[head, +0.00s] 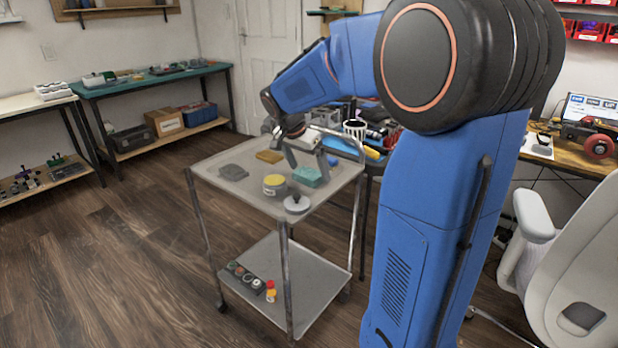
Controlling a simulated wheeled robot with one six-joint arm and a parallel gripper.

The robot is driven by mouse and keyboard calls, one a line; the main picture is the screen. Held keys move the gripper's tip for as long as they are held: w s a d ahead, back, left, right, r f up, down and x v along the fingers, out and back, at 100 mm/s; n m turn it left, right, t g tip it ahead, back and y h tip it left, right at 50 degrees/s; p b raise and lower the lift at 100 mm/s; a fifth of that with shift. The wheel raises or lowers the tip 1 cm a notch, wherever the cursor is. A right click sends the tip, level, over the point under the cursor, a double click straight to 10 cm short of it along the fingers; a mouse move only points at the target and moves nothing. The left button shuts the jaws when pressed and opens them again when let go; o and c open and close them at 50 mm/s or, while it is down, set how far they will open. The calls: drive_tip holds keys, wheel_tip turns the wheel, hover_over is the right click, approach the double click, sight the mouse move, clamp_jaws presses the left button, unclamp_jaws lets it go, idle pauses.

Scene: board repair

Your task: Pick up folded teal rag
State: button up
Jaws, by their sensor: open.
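The folded teal rag (308,176) lies on the right part of the cart's upper shelf (240,196). My gripper (306,161) is open just above the rag, pointing down, with one finger on the left of it and one toward the right. I cannot tell from this view whether the fingers touch the rag. Nothing shows between the fingers above the rag.
The upper shelf also holds a grey folded cloth (233,172), a tan sponge-like block (269,156), a yellow-lidded tin (274,185) and a white round lid-like item (297,204). The cart's handle rail (350,140) rises at right. A white chair (575,250) stands right.

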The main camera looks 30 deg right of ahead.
sight(309, 173)
drive_tip(key=shift+d+f, duration=0.25)
drive_tip(key=shift+f, duration=0.35)
drive_tip(key=shift+c, duration=0.7)
drive_tip(key=c, duration=1)
wheel_tip(309, 173, up, 10)
drive_tip(key=shift+o, duration=0.6)
